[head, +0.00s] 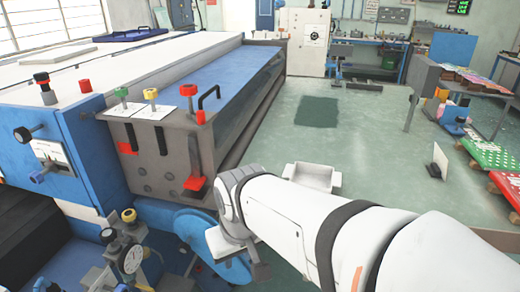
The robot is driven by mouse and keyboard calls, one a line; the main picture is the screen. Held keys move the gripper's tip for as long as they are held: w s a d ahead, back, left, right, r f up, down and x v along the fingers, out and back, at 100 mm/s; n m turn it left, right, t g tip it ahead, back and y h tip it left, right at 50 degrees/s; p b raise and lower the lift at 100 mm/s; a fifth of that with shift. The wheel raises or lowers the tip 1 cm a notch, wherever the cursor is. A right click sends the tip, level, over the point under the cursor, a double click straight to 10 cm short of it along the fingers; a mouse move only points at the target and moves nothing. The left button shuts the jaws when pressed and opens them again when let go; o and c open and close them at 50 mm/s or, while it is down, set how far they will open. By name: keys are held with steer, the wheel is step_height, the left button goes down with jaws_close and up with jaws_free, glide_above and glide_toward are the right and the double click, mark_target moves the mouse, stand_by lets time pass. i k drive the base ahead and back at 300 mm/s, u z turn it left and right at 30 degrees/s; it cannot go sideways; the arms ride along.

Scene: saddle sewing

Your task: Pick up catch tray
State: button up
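A dark blue shallow tray (130,34) lies flat on the white top of the long machine at the far left. A small pale grey open tray-like piece (312,177) shows just beyond my arm, its near side hidden by the arm. I cannot tell which of the two is the catch tray. My white arm reaches in from the lower right and bends down beside the machine's end. My gripper is not clearly shown; its fingers cannot be made out below the bend, well apart from the blue tray.
The blue and grey machine (150,170) with knobs, a gauge and red levers fills the left. A blue wheel (205,245) is close to my arm. Green floor (370,140) is open in the middle. Tables with red and green boards (490,155) stand at right.

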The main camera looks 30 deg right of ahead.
mark_target(321, 178)
steer(key=z, duration=0.45)
steer(key=i, duration=0.8)
steer(key=z, duration=0.3)
steer(key=k, duration=0.9)
steer(key=z, duration=0.2)
steer(key=i, duration=0.9)
steer(key=u, duration=0.1)
